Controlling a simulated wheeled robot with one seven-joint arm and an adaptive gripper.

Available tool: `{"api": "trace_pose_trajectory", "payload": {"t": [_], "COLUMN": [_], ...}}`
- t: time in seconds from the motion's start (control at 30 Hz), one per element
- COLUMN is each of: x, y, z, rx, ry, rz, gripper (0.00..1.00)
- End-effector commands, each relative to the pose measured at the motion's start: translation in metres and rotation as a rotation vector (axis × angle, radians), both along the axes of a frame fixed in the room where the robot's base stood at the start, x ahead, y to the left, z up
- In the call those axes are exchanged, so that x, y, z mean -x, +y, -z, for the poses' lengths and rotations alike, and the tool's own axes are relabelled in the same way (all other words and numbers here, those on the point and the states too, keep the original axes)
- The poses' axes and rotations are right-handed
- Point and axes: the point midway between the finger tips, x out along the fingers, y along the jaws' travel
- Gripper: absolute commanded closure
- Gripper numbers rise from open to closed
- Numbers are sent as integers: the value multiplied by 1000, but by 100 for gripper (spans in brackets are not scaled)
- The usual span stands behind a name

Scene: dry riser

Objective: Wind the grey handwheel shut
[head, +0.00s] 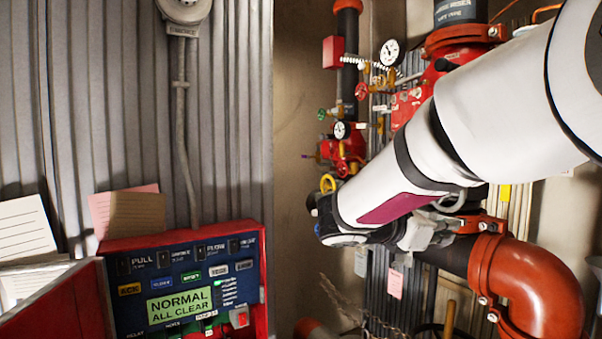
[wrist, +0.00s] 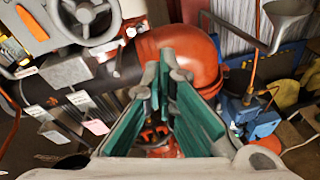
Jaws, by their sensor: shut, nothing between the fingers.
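The grey handwheel (wrist: 88,18) is a spoked ring at the upper left of the wrist view, with its top cut off by the frame edge. In the head view my arm covers most of that area; a grey curved rim beside the arm may be part of the wheel. My gripper (wrist: 166,70) is shut and empty, its green-padded fingers meeting at the tips. In the wrist view the tips lie to the right of and below the wheel, apart from it, in front of the orange pipe elbow (wrist: 190,52).
The orange elbow (head: 530,285) stands close at the right. Gauges (head: 390,52) and small valves crowd the red pipework behind my arm. A red alarm panel (head: 262,290) stands at the lower left. A blue device (wrist: 258,118) and a grey funnel (wrist: 288,12) are at the right.

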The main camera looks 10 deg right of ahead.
Motion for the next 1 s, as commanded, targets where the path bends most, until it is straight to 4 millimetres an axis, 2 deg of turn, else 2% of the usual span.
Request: {"api": "trace_pose_trajectory", "payload": {"t": [0.03,0.1,0.37,0.67,0.9,1.0], "x": [-3,-15,-42,-91,-130,-103], "y": [-1,1,1,-31,-16,-23], "z": [-16,-28,-48,-79,-36,-27], "rx": [71,156,280,279,279,281], "ry": [51,102,167,163,169,174], "rz": [-32,-71,-120,-117,-122,-122], "gripper": [100,100,100,100,100,100]}}
